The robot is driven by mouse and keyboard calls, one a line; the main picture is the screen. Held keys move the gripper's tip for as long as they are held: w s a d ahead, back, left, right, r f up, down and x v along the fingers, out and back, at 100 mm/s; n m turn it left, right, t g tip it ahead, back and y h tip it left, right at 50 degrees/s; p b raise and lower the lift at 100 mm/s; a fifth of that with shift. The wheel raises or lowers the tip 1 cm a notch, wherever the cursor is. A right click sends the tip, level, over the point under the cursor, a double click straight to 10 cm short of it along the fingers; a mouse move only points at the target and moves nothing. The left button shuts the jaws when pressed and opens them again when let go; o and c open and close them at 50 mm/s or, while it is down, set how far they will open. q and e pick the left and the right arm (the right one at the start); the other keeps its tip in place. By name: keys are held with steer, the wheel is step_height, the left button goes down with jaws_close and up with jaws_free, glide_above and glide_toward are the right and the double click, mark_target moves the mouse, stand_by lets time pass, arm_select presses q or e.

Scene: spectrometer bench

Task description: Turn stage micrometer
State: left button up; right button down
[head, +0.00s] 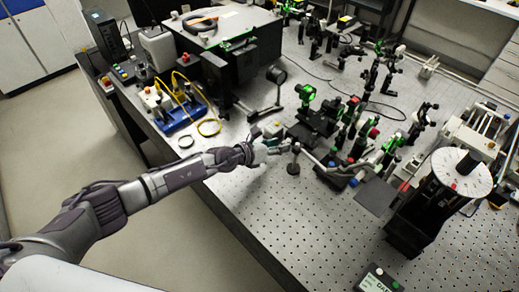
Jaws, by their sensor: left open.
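My left arm reaches in from the left over the optical table, and its gripper (274,144) is open near the table's middle. Its fingers are small and partly blurred with the metal parts behind them. Just right of the fingertips is a cluster of dark stages (316,123) with a green-topped mount (306,94). A short dark post with a round base (293,163) stands just below right of the fingertips. I cannot clearly pick out the micrometer knob, and I cannot tell whether the fingers touch anything. My right gripper is not in view.
The perforated optical table (290,215) has free room in front. A dark box (250,68) and a lens on a post (276,76) stand behind the gripper. A blue tray with yellow cables (178,113) lies left. A white dial on a black stand (461,174) rises at right.

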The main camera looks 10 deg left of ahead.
arm_select(q)
steer(key=v, duration=1)
